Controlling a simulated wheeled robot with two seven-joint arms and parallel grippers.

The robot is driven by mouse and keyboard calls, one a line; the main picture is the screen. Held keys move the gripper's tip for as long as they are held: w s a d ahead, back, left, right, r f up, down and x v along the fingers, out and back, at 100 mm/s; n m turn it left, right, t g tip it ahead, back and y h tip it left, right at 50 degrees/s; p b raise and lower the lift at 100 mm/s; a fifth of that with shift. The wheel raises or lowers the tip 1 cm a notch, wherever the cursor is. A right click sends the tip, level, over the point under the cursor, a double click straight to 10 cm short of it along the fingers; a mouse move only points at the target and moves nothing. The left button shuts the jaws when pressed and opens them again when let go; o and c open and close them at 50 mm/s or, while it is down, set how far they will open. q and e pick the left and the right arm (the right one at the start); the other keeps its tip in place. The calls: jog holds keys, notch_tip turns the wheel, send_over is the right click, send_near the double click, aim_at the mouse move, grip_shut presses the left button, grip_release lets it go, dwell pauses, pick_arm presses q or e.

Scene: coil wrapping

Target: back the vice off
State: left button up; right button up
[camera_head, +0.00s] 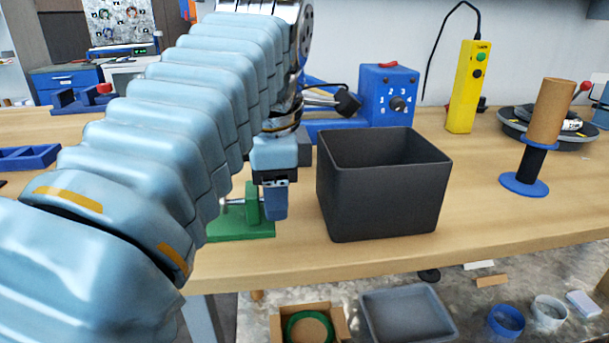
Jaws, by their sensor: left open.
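A small green vice (240,228) stands on the wooden workbench near its front edge. A short metal screw or bar shows on its left side. My left arm covers much of its left part. My left gripper (275,205) hangs down in front of the vice's right side, fingers downward and open. One blue finger shows, overlapping the green upright in the picture. I cannot tell whether it touches the vice. Whether anything sits in the vice's jaws is hidden. My right gripper is out of view.
A large black bin (380,205) stands close right of the gripper. Behind are a blue dial box (392,95) and a yellow button box (467,87). A brown roll on a blue spindle stand (524,186) is at the right. The bench front right is clear.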

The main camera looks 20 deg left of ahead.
pick_arm(q)
jog(key=shift+w+a+r+g+h+p, duration=0.15)
jog(key=shift+r+g+h+p, duration=0.4)
jog(key=shift+p, duration=2.05)
jog(key=shift+g+p, duration=0.55)
jog(key=shift+p, duration=0.25)
jog(key=shift+w+a+f+g+h+b, duration=0.15)
jog(key=shift+f+g+h+b, duration=0.15)
jog(key=shift+f, duration=0.2)
jog(key=shift+w+a+f+g+h, duration=0.15)
jog(key=shift+g+h, duration=0.2)
jog(key=shift+g, duration=0.2)
jog(key=shift+w+a+r+g+h, duration=0.15)
jog(key=shift+g+h, duration=0.15)
jog(key=shift+g, duration=0.25)
jog(key=shift+d+f+g+h, duration=0.15)
jog(key=shift+g+h, duration=0.25)
jog(key=shift+g, duration=0.3)
jog(key=shift+w, duration=0.1)
